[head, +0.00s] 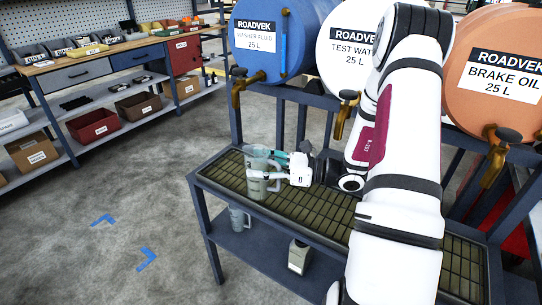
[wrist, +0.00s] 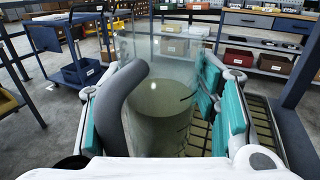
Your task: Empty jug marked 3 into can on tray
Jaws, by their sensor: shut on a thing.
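My gripper (head: 283,169) is shut on a translucent grey jug (head: 257,184), with its teal pads on either side of it. The jug looks upright, at the left end of the grated tray (head: 222,176); I cannot tell whether it touches the grating. In the wrist view the jug (wrist: 165,125) shows its thick grey handle (wrist: 117,105) towards me and cloudy liquid inside. Its number is not readable. A grey can-like container (head: 299,256) with a pale label stands on the lower shelf. No can shows clearly on the grating; my arm hides part of it.
Another grey jug (head: 238,217) stands on the lower shelf. Blue washer fluid (head: 263,62), white test water (head: 336,60) and orange brake oil (head: 496,112) drums with taps stand behind the tray. A workbench (head: 100,58) with bins is back left.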

